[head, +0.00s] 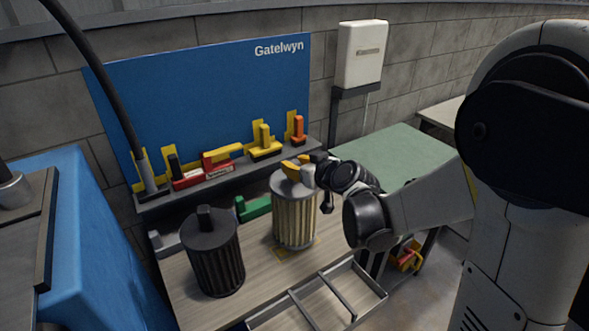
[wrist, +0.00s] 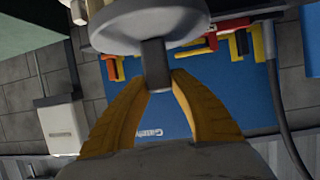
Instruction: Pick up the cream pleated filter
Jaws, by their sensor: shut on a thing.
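The cream pleated filter (head: 293,217) is a cylinder with cream pleats and a grey cap, upright over the wooden table in the head view. Whether its base touches the table I cannot tell. My gripper (head: 300,166) is at its top, with yellow fingers. In the wrist view my gripper (wrist: 157,82) is shut on the dark stub on the filter's round grey cap (wrist: 150,22). The pleats are hidden in the wrist view. A dark pleated filter (head: 215,255) with a knob on top stands to the left, apart from the cream one.
A divided metal tray (head: 296,298) lies at the table's front. A green part (head: 254,208) lies behind the filters. A shelf (head: 232,178) with red, yellow and orange parts runs along the blue Gatelwyn board (head: 215,95). A green-topped table (head: 392,148) stands at the right.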

